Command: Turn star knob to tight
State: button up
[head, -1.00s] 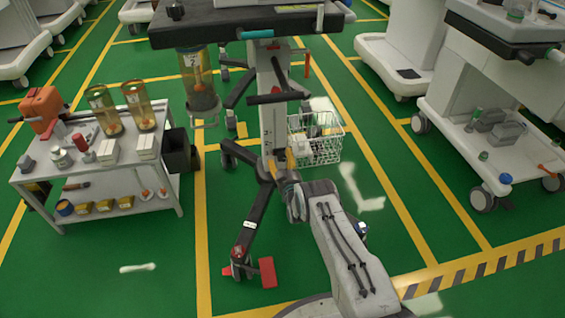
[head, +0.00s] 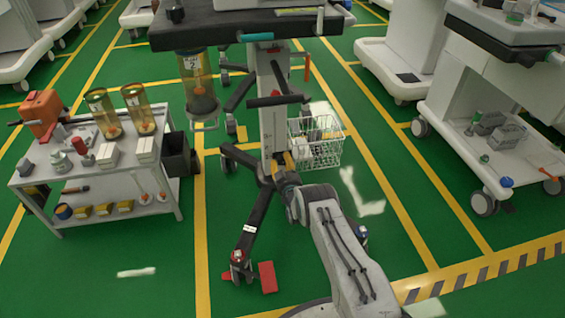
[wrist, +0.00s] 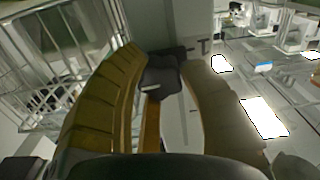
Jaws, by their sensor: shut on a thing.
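The star knob (wrist: 163,72) is a dark, lobed knob against the pale cart column (head: 272,100). In the wrist view it sits between the two yellow fingers of my gripper (wrist: 172,80). The fingers are shut on it from both sides. In the head view my gripper (head: 280,168) is at the lower part of the column, and the knob is hidden there behind my gripper and arm. The knob's tight or loose marking cannot be read.
A white wire basket (head: 315,150) hangs just right of the column, close to my gripper. The cart's dark leg (head: 250,222) and red pedal (head: 267,277) lie in front. A grey tool trolley (head: 95,190) stands left. Green floor is free between them.

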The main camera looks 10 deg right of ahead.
jog(key=c, duration=0.4)
jog(key=shift+o, duration=0.2)
jog(key=m, duration=0.4)
jog(key=shift+m, duration=0.4)
jog(key=o, duration=1.2)
